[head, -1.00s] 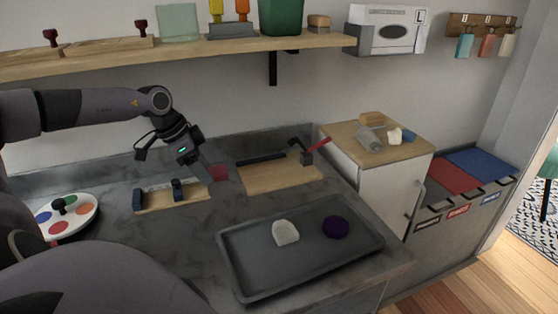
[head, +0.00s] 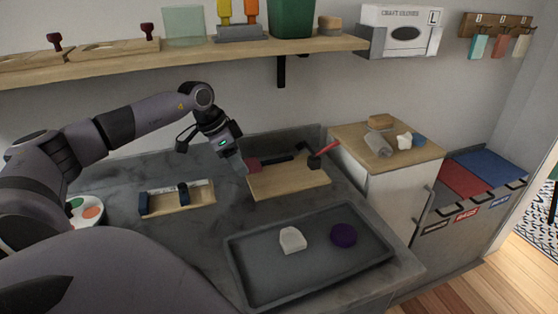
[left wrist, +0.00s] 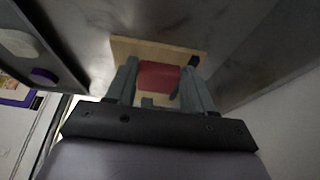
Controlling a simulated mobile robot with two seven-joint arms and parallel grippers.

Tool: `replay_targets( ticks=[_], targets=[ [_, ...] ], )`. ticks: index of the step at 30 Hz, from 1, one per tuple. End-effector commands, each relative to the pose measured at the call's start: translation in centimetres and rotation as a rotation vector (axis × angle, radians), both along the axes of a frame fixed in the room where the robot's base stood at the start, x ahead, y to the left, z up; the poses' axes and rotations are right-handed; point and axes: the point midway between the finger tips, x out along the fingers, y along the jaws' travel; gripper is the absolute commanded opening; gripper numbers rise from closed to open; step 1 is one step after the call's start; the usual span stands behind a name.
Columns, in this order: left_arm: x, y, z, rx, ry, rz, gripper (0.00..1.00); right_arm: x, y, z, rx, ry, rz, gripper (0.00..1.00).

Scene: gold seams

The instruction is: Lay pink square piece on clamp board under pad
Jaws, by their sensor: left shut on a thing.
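The pink square piece (head: 253,164), dark pinkish red, is held at the fingertips of my left gripper (head: 246,163). It also shows between the two fingers in the left wrist view (left wrist: 158,77). The gripper is at the far left corner of the clamp board (head: 290,183), and I cannot tell whether the piece touches the board. The board is light wood with a dark bar along its far side. The clamp, with a red handle (head: 330,148) and black pad (head: 314,161), stands at its far right. In the left wrist view the clamp board (left wrist: 135,48) lies beyond the piece. My right gripper is not in view.
A dark tray (head: 262,282) in front holds a white piece (head: 292,239) and a purple piece (head: 343,234). A smaller wooden board with dark blocks (head: 176,203) lies left of the clamp board. A wooden-topped cabinet (head: 400,152) stands right. A shelf (head: 180,57) runs above.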

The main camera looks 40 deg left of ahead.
Motion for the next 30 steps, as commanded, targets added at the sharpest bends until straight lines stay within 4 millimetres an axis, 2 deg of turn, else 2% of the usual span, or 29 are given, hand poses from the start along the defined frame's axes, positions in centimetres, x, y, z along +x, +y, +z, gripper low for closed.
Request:
replay_targets(
  ticks=[12, 16, 23, 30],
  targets=[
    [7.0, -3.7, 0.3, -0.005, -0.004, -0.003, 0.14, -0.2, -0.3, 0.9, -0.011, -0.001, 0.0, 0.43],
    [8.7, -4.6, 0.2, -0.003, -0.002, -0.002, 0.14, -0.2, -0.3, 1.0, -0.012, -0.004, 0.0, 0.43],
    [9.8, -5.1, -0.2, 0.001, 0.002, -0.001, 0.14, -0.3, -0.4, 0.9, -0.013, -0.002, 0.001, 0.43],
    [9.7, -5.1, -3.2, 0.0, 0.003, -0.002, 0.14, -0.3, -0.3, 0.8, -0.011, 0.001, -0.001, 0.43]
  ],
)
